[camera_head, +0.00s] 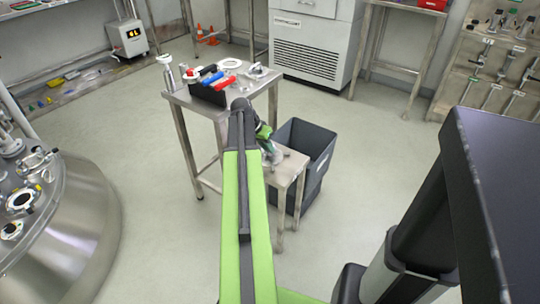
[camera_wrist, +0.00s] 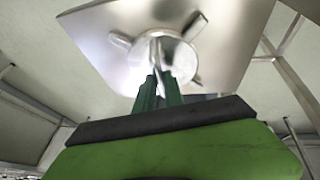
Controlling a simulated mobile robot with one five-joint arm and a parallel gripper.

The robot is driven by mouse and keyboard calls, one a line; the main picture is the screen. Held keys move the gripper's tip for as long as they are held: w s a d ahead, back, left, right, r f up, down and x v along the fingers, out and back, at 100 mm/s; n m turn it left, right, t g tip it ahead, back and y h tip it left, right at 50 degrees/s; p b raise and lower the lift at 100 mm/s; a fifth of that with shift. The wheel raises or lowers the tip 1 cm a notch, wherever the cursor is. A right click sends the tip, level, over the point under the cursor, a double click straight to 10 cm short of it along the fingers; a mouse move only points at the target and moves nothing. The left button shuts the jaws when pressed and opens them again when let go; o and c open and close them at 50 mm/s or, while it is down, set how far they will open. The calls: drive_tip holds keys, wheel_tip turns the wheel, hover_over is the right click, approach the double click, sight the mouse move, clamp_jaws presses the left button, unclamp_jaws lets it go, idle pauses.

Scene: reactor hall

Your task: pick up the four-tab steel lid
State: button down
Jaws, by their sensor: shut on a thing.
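The four-tab steel lid (camera_wrist: 180,58) is a round, shiny disc with short tabs sticking out from its rim, seen in the wrist view. My gripper (camera_wrist: 159,78) has its two dark green fingers shut on the upright handle at the lid's middle. In the head view my gripper (camera_head: 266,133) is over the low steel stand, and the lid (camera_head: 274,157) shows only in part below it, small and partly hidden by my arm. I cannot tell whether the lid touches the stand's top.
The low steel stand (camera_head: 292,164) is beside a dark grey bin (camera_head: 318,145). A taller steel table (camera_head: 227,106) behind holds a black box (camera_head: 207,93) with red and blue items. A large steel vessel (camera_head: 75,215) stands at left. Open floor lies between.

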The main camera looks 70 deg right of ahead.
sight(270, 156)
drive_tip(key=shift+r, duration=0.1)
idle(0.5)
drive_tip(key=r+p, duration=0.2)
drive_tip(key=s+r+p, duration=0.1)
drive_tip(key=r+p, duration=0.2)
drive_tip(key=shift+a+r, duration=0.15)
drive_tip(key=shift+a, duration=0.05)
drive_tip(key=s+a+r+p, duration=0.2)
drive_tip(key=s+r+p, duration=0.3)
drive_tip(key=s, duration=0.5)
drive_tip(key=shift+s+a+r+p, duration=0.2)
drive_tip(key=shift+r+p, duration=0.1)
drive_tip(key=shift+p, duration=0.25)
